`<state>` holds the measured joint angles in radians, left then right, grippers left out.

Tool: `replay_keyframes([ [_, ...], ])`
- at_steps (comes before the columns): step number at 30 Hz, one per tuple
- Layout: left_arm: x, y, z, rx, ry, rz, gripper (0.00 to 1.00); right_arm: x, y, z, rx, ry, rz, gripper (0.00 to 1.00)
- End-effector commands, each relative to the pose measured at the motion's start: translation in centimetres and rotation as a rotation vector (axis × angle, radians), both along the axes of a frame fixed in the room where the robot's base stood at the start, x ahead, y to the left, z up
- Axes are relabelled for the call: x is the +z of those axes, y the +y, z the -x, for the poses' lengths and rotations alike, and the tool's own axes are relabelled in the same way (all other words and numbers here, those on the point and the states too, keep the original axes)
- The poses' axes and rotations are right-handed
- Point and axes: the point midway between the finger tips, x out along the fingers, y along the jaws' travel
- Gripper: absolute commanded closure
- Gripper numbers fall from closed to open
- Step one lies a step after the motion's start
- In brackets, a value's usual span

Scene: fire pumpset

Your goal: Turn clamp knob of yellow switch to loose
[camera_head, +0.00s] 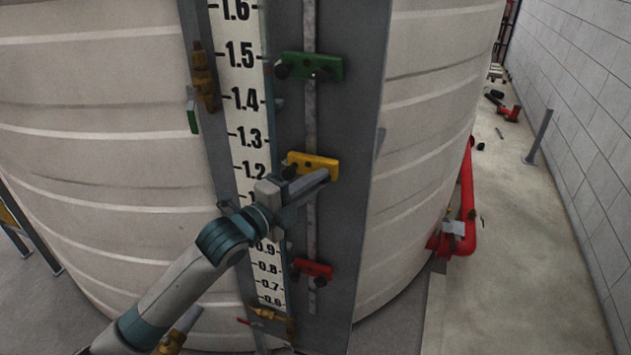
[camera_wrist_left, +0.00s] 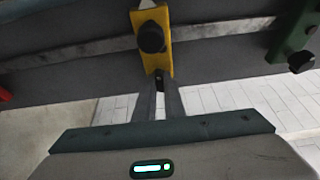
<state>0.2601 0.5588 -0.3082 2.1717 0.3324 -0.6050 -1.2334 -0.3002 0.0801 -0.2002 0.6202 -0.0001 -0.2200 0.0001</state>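The yellow switch (camera_head: 313,164) is clamped on the grey vertical panel right of the level scale. In the left wrist view the yellow switch (camera_wrist_left: 158,56) shows a large round black knob (camera_wrist_left: 151,37) on its face. A smaller dark knob (camera_wrist_left: 159,80) is at its lower end. My left gripper (camera_head: 322,177) reaches to the right end of the switch in the head view. In the wrist view its two fingers (camera_wrist_left: 160,90) lie close together with a narrow gap, their tips at the small knob. Whether they grip it is unclear. My right gripper is out of view.
A green switch (camera_head: 309,66) sits above and a red one (camera_head: 313,268) below on the same panel. Brass fittings (camera_head: 202,77) stand left of the scale (camera_head: 247,125). The big pale tank (camera_head: 90,150) lies behind. Red pipes (camera_head: 466,205) and a block wall (camera_head: 590,130) are on the right.

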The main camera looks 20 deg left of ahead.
Motion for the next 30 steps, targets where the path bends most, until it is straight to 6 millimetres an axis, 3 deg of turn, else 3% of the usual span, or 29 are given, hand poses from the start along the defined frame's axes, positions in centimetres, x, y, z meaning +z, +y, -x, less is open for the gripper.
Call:
replay_keyframes([
  [17,-0.3,0.0,0.0,0.0,0.003,0.078,1.0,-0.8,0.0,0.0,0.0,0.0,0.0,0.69],
  [30,-0.7,-0.1,0.0,0.0,0.015,0.406,1.0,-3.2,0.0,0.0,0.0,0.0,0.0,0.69],
])
